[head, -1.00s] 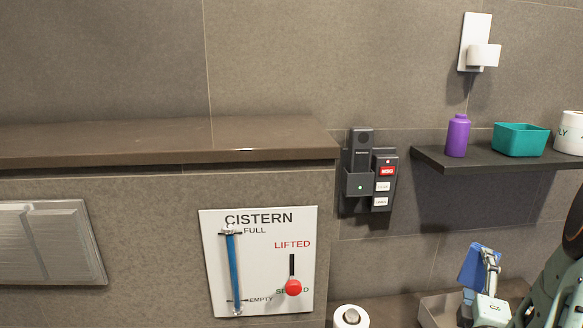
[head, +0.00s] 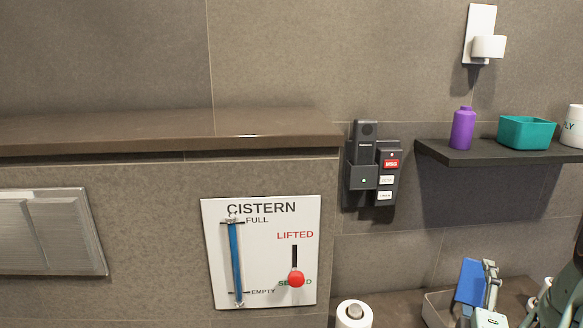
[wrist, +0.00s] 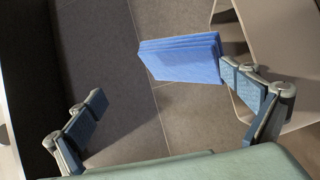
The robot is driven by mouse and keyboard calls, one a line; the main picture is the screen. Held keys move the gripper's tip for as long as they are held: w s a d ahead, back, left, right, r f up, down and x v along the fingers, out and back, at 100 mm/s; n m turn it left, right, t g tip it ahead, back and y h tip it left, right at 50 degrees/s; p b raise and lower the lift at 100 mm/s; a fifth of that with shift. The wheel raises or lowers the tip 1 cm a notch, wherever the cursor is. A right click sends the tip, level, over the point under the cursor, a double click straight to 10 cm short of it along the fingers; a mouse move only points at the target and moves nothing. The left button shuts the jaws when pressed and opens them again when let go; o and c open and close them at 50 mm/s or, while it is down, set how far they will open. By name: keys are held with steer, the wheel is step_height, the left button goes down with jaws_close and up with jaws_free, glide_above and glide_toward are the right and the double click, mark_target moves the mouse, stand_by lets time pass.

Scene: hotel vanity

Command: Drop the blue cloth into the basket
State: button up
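The blue cloth (head: 470,281) is a folded, flat stack at the lower right of the head view, beside my gripper (head: 489,285). In the wrist view the cloth (wrist: 185,58) lies close to the right fingertip and well apart from the left one. My gripper (wrist: 163,86) is open, its fingers spread wide. Whether the cloth touches the right finger, I cannot tell. A pale grey open box, likely the basket (head: 436,311), stands below the cloth in the head view; my gripper and the picture edge hide much of it. A pale rim (wrist: 243,103) shows beside the right finger.
A toilet roll (head: 353,315) stands left of the box. Above is a dark shelf (head: 480,157) with a purple bottle (head: 462,129), teal bin (head: 526,132) and white cup (head: 573,127). A phone (head: 363,160) and cistern panel (head: 260,250) are on the wall.

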step_height(320, 180, up, 10)
stand_by(1.0)
steer(key=shift+d+r, duration=0.1)
